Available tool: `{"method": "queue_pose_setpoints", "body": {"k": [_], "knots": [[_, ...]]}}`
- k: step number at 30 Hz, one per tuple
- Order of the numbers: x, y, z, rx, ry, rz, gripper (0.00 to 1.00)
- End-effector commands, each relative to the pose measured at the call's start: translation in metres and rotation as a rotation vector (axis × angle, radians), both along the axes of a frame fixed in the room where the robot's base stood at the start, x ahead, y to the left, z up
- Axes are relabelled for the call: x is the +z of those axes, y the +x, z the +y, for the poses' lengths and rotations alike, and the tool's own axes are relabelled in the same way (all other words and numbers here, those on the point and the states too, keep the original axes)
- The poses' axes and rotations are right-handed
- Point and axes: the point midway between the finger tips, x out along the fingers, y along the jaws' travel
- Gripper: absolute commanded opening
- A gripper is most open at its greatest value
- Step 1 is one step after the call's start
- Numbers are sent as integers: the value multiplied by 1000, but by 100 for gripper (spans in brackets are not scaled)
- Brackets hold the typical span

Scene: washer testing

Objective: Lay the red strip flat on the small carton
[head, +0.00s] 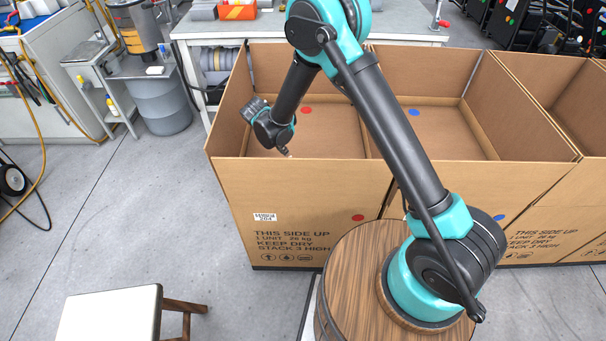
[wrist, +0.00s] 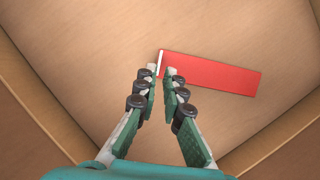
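The flat red strip (wrist: 215,76) lies on a brown cardboard surface in the wrist view. Its left end is by my fingertips, with a thin white upright piece beside that end. My gripper (wrist: 160,72) has its two fingers a little apart, with cardboard showing between them. I cannot tell whether the tips touch the strip. In the head view my gripper (head: 286,153) hangs down inside the left open carton (head: 300,190), whose front wall hides the floor and the strip. I cannot pick out a separate small carton.
Another open carton compartment (head: 470,140) adjoins on the right, with more cartons beyond. A white-topped stool (head: 110,315) stands at the lower left. A grey workbench (head: 340,33) is behind the cartons. The left floor is mostly clear. Carton walls surround my gripper.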

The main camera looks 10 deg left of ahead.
Motion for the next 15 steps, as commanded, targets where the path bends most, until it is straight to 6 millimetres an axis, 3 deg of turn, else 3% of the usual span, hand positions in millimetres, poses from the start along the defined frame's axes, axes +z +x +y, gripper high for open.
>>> {"method": "queue_pose_setpoints", "body": {"k": [7,15], "knots": [[-16,5,-2,-1,0,0,9],[-50,14,-8,-1,0,0,9]]}}
